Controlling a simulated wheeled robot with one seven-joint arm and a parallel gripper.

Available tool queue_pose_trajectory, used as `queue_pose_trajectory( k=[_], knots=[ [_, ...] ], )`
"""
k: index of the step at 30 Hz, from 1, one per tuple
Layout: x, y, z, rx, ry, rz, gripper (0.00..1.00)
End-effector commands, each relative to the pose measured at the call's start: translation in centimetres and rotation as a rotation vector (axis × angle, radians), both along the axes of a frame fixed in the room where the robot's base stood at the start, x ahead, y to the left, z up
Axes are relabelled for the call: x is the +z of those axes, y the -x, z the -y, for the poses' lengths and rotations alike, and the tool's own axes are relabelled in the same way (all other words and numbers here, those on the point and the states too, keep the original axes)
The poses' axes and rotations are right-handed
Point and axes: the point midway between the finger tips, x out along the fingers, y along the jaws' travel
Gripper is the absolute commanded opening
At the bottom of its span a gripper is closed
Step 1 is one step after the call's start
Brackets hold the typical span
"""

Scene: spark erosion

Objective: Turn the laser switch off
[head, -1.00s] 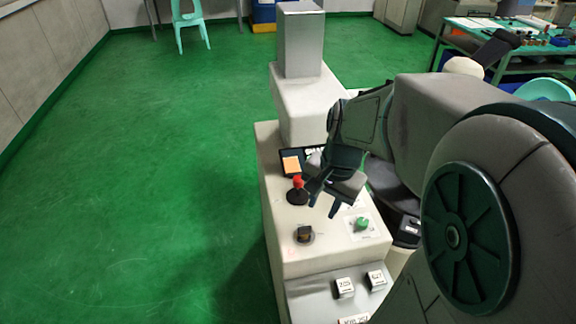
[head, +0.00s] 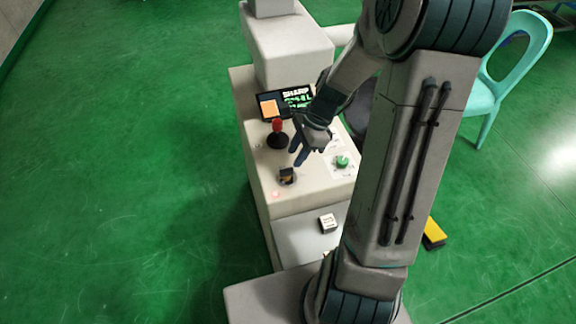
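The beige machine console (head: 262,170) carries several controls, and I cannot read which one is labelled laser. A dark rotary switch with an orange-brown patch (head: 287,176) sits near the front of its top. A red-topped lever on a black base (head: 278,134) stands behind it, and a green knob (head: 342,161) sits on a white plate to the right. My gripper (head: 296,157) points down above the console, between the lever and the green knob, behind the rotary switch. Its two fingers look slightly apart with nothing between them. It appears clear of the controls.
A screen (head: 287,102) with an orange panel is at the console's back, below a grey column. A white labelled box (head: 328,222) sits on the lower front ledge. A faint red spot (head: 276,194) shows near the front edge. Green floor is open on the left; a turquoise chair (head: 510,65) stands right.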

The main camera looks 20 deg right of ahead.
Motion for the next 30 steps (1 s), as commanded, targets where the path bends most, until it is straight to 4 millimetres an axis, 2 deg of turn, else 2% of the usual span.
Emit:
queue_pose_trajectory(
  k=[3,9,15,23,27,30],
  knots=[
    [-2.3,0.1,-1.0,0.002,-0.003,-0.004,0.33],
    [-4.7,0.1,-2.0,0.001,-0.001,-0.002,0.33],
    [-5.6,0.0,-2.3,0.000,0.000,0.000,0.33],
    [-5.6,0.0,-2.4,0.001,0.000,0.000,0.33],
    [-5.6,0.0,-2.3,0.001,0.000,0.000,0.00],
    [-5.6,0.0,-2.3,0.001,0.000,0.000,0.00]
  ],
)
